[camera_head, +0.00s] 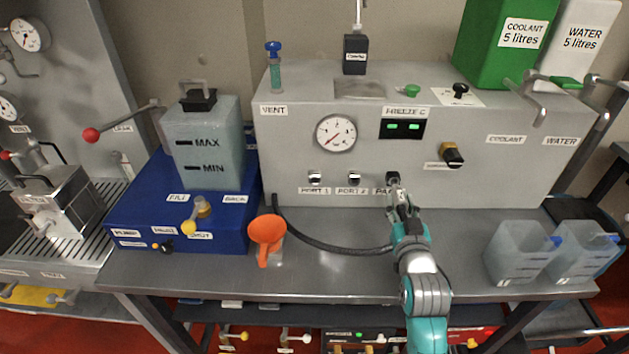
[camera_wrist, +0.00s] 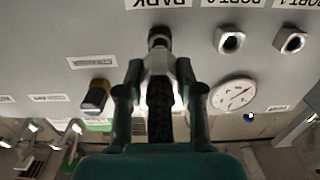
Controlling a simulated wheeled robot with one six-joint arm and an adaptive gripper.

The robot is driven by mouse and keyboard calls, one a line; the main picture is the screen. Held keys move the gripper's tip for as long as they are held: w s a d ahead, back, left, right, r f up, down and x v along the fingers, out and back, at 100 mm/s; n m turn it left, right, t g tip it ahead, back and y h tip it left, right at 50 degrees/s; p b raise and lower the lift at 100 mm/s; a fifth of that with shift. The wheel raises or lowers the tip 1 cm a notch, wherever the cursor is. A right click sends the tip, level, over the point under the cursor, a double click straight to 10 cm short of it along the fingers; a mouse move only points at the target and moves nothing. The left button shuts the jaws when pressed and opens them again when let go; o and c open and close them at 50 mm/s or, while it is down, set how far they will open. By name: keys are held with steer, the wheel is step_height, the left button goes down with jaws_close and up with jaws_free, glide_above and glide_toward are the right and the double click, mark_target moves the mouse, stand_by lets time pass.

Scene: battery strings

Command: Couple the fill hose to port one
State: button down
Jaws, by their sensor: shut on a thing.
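The black fill hose (camera_head: 340,248) runs from the left foot of the grey cabinet along the bench to my gripper (camera_head: 400,205). Its dark end (camera_head: 393,178) is at the PARK position, right of the two ports. In the wrist view, my gripper (camera_wrist: 158,95) is shut around the hose end (camera_wrist: 158,38), which meets the panel by the PARK label; whether it is fully seated cannot be told. Port one (camera_head: 314,178) is an empty metal socket at the left; it also shows in the inverted wrist view (camera_wrist: 291,40). Port two (camera_head: 354,178) is empty between them.
A blue unit (camera_head: 135,215) with a translucent tank (camera_head: 205,145) is farther left. Clear jugs (camera_head: 515,255) stand at the right.

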stand_by(0.4)
steer(key=shift+s, duration=2.5)
steer(key=shift+a, duration=0.15)
